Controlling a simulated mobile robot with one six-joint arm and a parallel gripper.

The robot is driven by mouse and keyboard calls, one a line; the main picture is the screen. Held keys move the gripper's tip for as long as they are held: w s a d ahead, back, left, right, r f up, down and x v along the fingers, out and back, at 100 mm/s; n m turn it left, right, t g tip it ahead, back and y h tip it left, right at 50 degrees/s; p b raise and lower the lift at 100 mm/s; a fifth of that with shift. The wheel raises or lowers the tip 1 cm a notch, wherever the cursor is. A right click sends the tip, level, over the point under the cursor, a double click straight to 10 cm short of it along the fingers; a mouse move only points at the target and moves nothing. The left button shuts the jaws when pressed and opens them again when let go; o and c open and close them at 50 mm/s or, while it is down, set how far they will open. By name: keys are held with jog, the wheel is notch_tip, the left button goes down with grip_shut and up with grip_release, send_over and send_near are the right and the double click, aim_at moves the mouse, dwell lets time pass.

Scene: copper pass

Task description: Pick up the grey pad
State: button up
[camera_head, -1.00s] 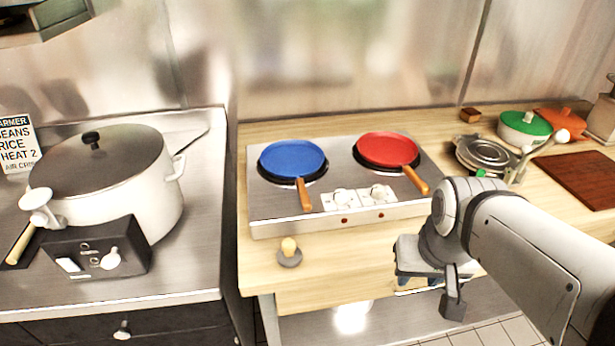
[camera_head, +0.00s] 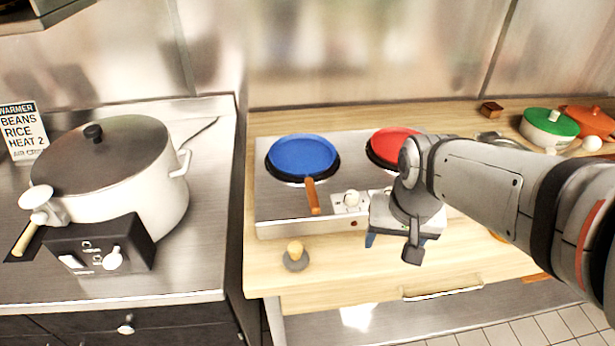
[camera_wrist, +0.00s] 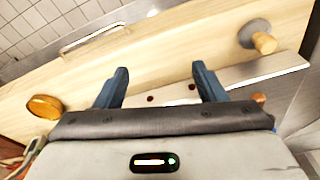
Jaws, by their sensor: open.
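The grey pad (camera_head: 295,260) is a small round grey disc with a light wooden knob on top. It sits on the wooden counter in front of the two-burner stove, left of my gripper (camera_head: 404,246). In the wrist view the pad (camera_wrist: 252,30) is at the upper right, beyond the right fingertip and apart from it. My gripper's two blue fingers (camera_wrist: 160,78) are spread with nothing between them. In the head view one blue finger shows and the other is mostly hidden by the gripper body. The gripper hangs above the counter by the stove's front right.
The steel stove (camera_head: 275,229) bears a blue pan (camera_head: 303,155) and a red pan (camera_head: 390,144). The blue pan's wooden handle (camera_head: 313,197) points forward near the pad. A white pot (camera_head: 150,190) stands left. An orange-brown round thing (camera_wrist: 45,105) is at the wrist view's left.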

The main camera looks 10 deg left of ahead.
jog(key=shift+o, duration=1.4)
jog(key=w+a+g+p, duration=0.1)
jog(key=w+a, duration=0.2)
jog(key=a, duration=0.5)
jog(key=shift+f+p, duration=0.3)
jog(key=shift+f, duration=0.05)
jog(key=m+g+p, duration=0.1)
jog(key=p, duration=0.1)
send_over(295, 247)
jog(key=f, duration=0.3)
jog(key=shift+s+d, duration=0.1)
jog(key=shift+d, duration=0.15)
jog(key=shift+a+f, duration=0.2)
jog(key=shift+f, duration=0.15)
notch_tip(295, 247, down, 7)
jog(key=shift+a+f+p, duration=0.1)
jog(key=shift+f+p, duration=0.05)
jog(key=shift+p, duration=0.15)
jog(key=shift+c, duration=0.3)
jog(key=c, duration=1)
notch_tip(295, 247, up, 18)
jog(key=shift+b, duration=0.35)
